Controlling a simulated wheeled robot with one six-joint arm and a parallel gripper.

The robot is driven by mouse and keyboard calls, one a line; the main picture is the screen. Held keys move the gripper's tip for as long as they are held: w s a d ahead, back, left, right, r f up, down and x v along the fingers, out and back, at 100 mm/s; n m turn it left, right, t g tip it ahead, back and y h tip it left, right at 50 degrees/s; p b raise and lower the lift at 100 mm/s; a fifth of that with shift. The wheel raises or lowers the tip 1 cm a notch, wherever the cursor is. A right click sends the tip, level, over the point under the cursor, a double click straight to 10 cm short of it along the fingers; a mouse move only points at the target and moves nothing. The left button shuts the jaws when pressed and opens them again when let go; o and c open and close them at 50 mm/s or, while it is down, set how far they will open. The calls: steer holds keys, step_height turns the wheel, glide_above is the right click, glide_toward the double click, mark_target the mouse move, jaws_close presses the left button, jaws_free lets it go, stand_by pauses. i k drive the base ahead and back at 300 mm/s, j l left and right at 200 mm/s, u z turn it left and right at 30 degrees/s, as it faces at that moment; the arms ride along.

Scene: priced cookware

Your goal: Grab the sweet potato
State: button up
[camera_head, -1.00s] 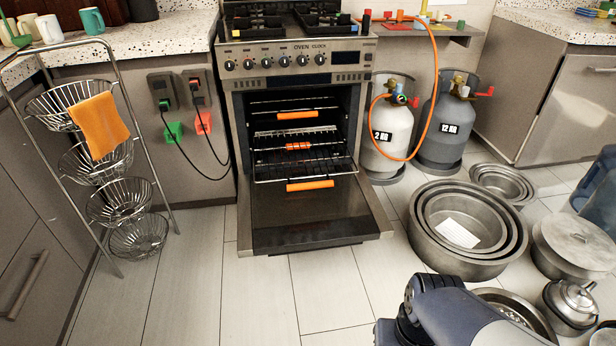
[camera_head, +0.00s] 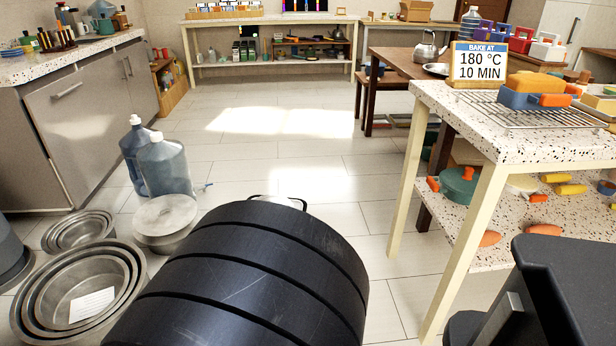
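Several orange and yellow foods lie on the speckled lower shelf (camera_head: 478,262) of the table at the right. A rounded orange piece (camera_head: 489,239) lies near the shelf's front left and a longer orange piece (camera_head: 543,230) lies to its right. Either could be the sweet potato; they are too small to tell for sure. My gripper is not in view. Black parts of my own arm fill the bottom middle and hide the floor there.
The table's top (camera_head: 450,115) holds a "BAKE AT 180 °C 10 MIN" sign (camera_head: 480,63) and a wire rack (camera_head: 530,112). Nested pans (camera_head: 135,265), a lidded pot (camera_head: 165,222) and water jugs (camera_head: 165,168) stand at left. The tiled floor (camera_head: 265,160) beyond is clear.

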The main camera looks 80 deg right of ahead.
mark_target(549, 230)
steer(key=z, duration=4.3)
